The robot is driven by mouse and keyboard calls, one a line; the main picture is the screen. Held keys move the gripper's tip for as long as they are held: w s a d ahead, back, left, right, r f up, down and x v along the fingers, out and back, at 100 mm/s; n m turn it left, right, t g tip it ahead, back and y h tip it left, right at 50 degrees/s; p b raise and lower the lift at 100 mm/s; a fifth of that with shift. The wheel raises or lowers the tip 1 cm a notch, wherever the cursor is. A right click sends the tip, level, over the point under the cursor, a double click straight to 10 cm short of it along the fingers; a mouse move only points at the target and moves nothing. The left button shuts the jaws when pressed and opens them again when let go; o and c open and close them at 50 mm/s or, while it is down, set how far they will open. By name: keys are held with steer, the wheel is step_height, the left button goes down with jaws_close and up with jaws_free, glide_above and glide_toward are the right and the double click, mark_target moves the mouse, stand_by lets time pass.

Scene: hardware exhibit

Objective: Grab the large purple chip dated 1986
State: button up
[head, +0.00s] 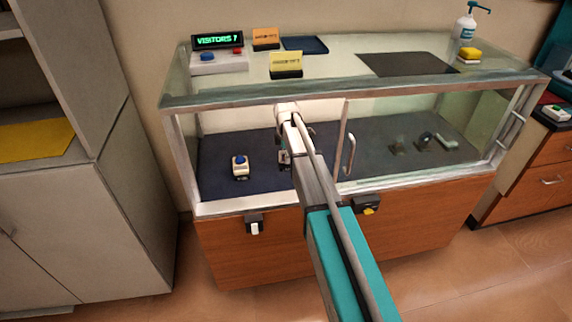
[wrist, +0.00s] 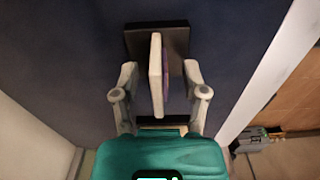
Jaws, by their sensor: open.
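In the wrist view a thin upright slab, pale on its edge with a purple face on its right side, is likely the purple chip (wrist: 156,72). It stands on a black base (wrist: 140,40) on dark blue cloth. No date can be read on it. My gripper (wrist: 160,68) is open, with one finger on each side of the slab and gaps visible between. In the head view my gripper (head: 284,158) is inside the left part of the glass display case (head: 340,99). My arm hides most of the chip there.
A cream block with a blue top (head: 239,167) stands left of my gripper in the case. A door handle (head: 349,154) and frame are close on the right. Dark items (head: 424,141) sit in the right half. Signs (head: 286,65) and a sanitizer bottle (head: 465,28) stand on top.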

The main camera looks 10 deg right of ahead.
steer(key=shift+c, duration=0.3)
jaws_close()
stand_by(0.3)
